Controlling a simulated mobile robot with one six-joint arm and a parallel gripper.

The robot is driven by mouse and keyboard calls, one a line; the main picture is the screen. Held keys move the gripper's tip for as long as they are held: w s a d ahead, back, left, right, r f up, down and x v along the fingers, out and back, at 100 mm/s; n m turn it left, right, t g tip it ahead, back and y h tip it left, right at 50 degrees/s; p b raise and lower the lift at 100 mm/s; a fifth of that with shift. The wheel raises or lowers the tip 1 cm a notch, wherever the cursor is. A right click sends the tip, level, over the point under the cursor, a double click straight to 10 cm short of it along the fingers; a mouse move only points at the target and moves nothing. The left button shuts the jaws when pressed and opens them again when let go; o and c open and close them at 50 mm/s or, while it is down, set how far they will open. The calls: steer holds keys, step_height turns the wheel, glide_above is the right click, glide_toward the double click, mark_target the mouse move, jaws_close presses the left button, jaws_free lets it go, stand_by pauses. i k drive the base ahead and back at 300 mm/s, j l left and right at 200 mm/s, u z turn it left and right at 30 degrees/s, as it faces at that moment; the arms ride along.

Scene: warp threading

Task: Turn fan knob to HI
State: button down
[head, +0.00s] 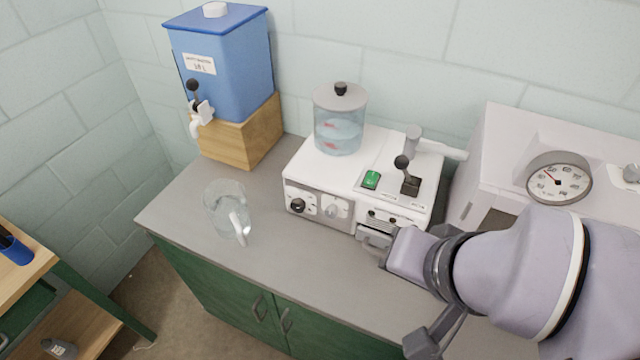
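A white machine (325,170) stands on the counter with controls on its front. A black round knob (297,205) is at the left of that front, and a pale grey knob (332,211) is just right of it. Their labels are too small to read, so I cannot tell which is the fan knob or where it points. My gripper (374,238) is in front of the machine's lower right front, right of both knobs and below a panel with small dark fittings (384,220). I cannot tell whether it touches anything or how far its fingers are apart.
A green switch (370,180) and a black lever (409,178) are on the machine's top, beside a clear lidded tank (340,125). A glass pitcher (229,207) stands left on the grey counter (290,268). A blue water dispenser (225,65) is behind. A dial-faced box (515,165) stands right.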

mark_target(331, 211)
steer(key=j+z, duration=0.15)
steer(key=j, duration=1.15)
steer(key=j+z, duration=0.15)
steer(key=j, duration=1.15)
steer(key=k, duration=0.05)
